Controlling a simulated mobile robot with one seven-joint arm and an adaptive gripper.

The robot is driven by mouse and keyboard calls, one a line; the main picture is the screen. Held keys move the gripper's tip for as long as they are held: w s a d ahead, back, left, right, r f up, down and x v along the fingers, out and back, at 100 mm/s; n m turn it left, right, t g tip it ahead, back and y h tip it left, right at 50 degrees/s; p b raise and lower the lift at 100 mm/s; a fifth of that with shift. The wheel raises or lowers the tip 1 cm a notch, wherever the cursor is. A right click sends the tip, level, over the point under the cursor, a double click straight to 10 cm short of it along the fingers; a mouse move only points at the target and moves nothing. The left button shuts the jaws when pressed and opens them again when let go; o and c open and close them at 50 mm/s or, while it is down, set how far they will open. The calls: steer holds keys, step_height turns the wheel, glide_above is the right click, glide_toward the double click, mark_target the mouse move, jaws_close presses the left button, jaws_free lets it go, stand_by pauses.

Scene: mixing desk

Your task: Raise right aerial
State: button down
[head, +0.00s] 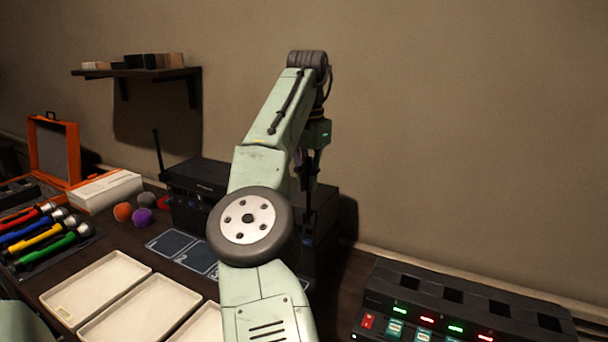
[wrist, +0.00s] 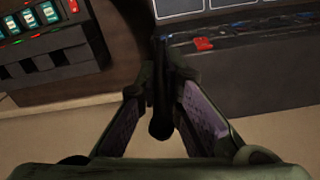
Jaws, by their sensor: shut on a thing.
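A black radio unit (head: 198,175) stands on the desk against the wall, partly hidden behind my arm. Its left aerial (head: 159,155) stands nearly upright at the unit's left end. My gripper (head: 306,170) is at the unit's right end, partly behind my arm in the head view. In the wrist view my gripper (wrist: 160,82) is shut on the dark right aerial (wrist: 160,118), whose rounded end shows between the fingers. The aerial's base and its exact tilt are hard to make out.
A black charger rack (head: 455,300) with lit slots stands at the right; it also shows in the wrist view (wrist: 52,60). White trays (head: 95,285), coloured tools (head: 50,245), small balls (head: 142,215) and an orange case (head: 54,150) are at the left.

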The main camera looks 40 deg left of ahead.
steer(key=shift+a, duration=0.1)
stand_by(0.3)
steer(key=c, duration=1.7)
jaws_free()
steer(key=shift+r, duration=0.1)
steer(key=shift+a, duration=0.1)
